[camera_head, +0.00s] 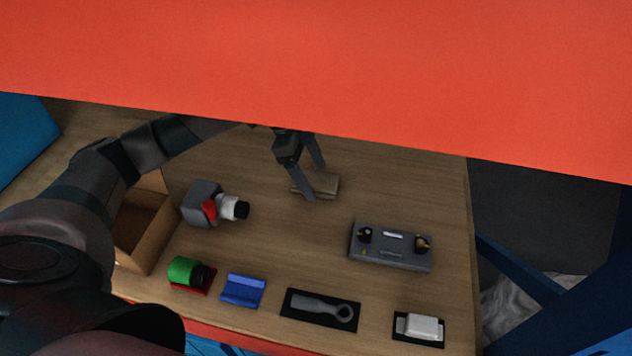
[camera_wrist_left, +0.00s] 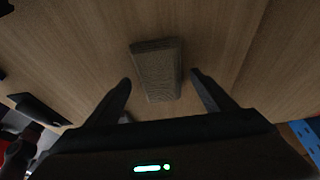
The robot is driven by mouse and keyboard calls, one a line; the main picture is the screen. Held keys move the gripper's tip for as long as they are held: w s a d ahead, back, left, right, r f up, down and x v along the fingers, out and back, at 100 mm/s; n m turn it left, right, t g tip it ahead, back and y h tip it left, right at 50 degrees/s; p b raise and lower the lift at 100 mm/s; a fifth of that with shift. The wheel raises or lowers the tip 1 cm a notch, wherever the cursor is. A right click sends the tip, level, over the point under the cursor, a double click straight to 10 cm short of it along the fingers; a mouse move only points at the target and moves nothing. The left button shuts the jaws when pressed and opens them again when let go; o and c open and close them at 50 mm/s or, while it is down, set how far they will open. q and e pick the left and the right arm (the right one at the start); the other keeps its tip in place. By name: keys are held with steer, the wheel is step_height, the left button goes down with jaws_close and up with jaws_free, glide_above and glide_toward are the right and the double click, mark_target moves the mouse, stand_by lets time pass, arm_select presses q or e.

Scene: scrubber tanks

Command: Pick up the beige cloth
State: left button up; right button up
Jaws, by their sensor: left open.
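The beige cloth (camera_head: 326,184) is a small, flat, folded block lying on the wooden table. In the left wrist view the cloth (camera_wrist_left: 157,70) lies ahead of and between the fingertips. My left gripper (camera_head: 313,183) reaches in from the left, fingers pointing down, open at the cloth. It also shows in the left wrist view (camera_wrist_left: 160,78), with its fingers spread to either side of the cloth's near end and no grip on it. One finger hides part of the cloth in the head view. My right gripper is not in view.
An open cardboard box (camera_head: 150,235) and a grey device with a white and black nozzle (camera_head: 205,204) stand left. A grey panel (camera_head: 390,248) lies right. A green cylinder (camera_head: 185,271), blue block (camera_head: 242,290), grey tool (camera_head: 320,306) and white block (camera_head: 420,327) line the front.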

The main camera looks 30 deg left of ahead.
arm_select(q)
steer(key=shift+f, duration=0.25)
stand_by(0.6)
steer(key=c, duration=1.2)
